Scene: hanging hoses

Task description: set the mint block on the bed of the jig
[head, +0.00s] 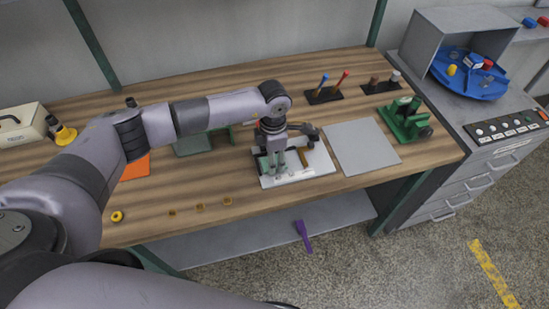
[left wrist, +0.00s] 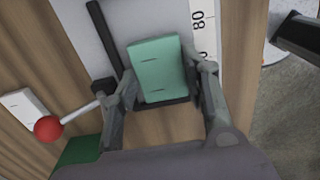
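The mint block (left wrist: 157,70) shows in the left wrist view between the two fingers of my left gripper (left wrist: 165,80). A finger lies close along each side of the block, and the gripper looks shut on it. In the head view, the left gripper (head: 285,162) points down over the jig (head: 316,160), a pale plate with a ruler strip (left wrist: 203,25). The block is small and partly hidden by the fingers there. I cannot tell whether its underside touches the jig bed. My right gripper is not clearly in view.
A bare grey plate (head: 361,146) lies right of the jig, with a green clamp-like device (head: 405,118) beyond it. A red-knobbed lever (left wrist: 48,129) is beside the jig. Small yellowish pieces (head: 200,207) lie near the front edge.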

